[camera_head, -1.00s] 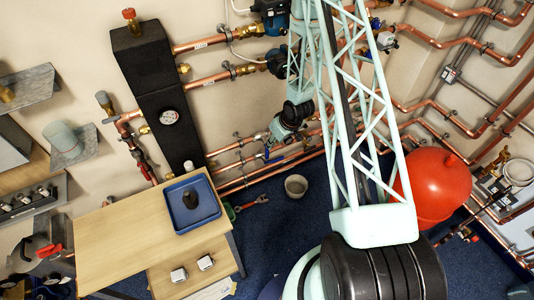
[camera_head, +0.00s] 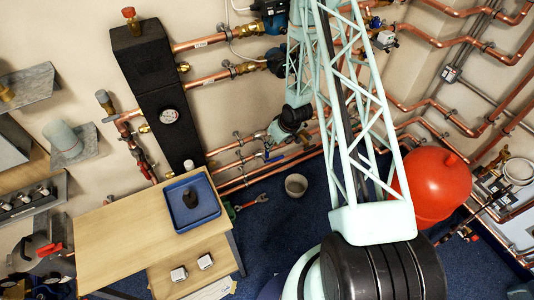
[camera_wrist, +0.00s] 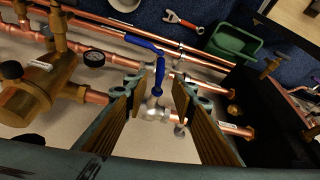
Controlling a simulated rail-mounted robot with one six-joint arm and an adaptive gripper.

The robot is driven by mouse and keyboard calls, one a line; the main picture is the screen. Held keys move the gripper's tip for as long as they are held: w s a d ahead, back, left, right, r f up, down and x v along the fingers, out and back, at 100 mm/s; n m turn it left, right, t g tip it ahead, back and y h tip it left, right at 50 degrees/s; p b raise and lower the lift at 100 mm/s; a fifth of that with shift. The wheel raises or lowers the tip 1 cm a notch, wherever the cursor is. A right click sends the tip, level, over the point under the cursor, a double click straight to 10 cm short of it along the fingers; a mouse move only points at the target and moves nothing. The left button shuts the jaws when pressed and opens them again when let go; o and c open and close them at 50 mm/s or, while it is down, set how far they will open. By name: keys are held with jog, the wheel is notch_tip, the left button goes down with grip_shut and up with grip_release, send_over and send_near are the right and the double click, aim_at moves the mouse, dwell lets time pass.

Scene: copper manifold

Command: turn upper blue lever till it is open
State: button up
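In the wrist view, the upper blue lever (camera_wrist: 160,72) sits on a silver valve body (camera_wrist: 153,111) on a copper pipe. It stands roughly crosswise to that pipe. My gripper (camera_wrist: 156,88) is open, with one finger left and one finger right of this valve and lever. No contact shows, and the depth between fingertips and lever is hard to judge. A second blue lever (camera_wrist: 143,42) lies roughly along the neighbouring pipe, beyond the fingertips. In the head view, my gripper is small by the wall pipes, and a bit of blue lever (camera_head: 273,158) shows below it.
Copper pipes run close on both sides of the valve. A red wrench (camera_wrist: 183,20) and green tray (camera_wrist: 234,42) lie on the blue floor.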

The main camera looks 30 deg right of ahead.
aim_at(267, 153)
jog(key=shift+b+x, duration=0.55)
jog(key=shift+x, duration=5.35)
jog(key=shift+c, duration=0.7)
grip_shut()
